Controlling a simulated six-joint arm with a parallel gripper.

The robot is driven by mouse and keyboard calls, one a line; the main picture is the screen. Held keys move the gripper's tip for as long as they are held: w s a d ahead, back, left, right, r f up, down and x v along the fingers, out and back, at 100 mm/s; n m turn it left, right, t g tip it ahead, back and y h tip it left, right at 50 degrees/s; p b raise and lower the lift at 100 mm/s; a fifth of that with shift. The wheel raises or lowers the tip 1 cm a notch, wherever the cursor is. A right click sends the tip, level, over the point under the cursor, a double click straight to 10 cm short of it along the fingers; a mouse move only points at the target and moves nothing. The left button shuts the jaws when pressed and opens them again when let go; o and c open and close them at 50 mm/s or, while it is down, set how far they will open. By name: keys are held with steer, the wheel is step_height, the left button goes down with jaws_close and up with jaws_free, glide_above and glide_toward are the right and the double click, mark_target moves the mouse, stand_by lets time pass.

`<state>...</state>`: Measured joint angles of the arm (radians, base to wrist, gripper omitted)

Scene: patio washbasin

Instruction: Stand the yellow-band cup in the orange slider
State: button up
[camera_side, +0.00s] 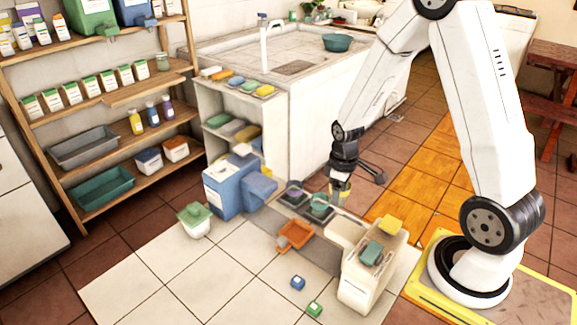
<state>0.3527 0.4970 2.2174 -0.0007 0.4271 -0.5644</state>
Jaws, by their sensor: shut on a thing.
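My gripper (343,180) points down at the right of the dark holders, shut on the yellow-band cup (340,189). Only a small yellow and pale part of the cup shows; the gripper hides the rest. The cup is close to the holders, and I cannot tell whether it touches anything below.
A purple-rimmed cup (293,189) and a green-rimmed cup (319,204) stand in dark holders beside my gripper. A cream bin (362,283) stands right of the slider. Blue containers (226,188) stand behind left.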

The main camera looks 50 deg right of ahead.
steer(key=w+a+n, duration=0.7)
steer(key=a, duration=0.2)
glide_above(296, 234)
steer(key=shift+f, duration=2.6)
steer(key=shift+f, duration=0.1)
steer(key=shift+f, duration=2)
steer(key=shift+f, duration=0.1)
steer(key=o, duration=1.3)
steer(key=shift+c, duration=0.2)
step_height(296, 234, up, 12)
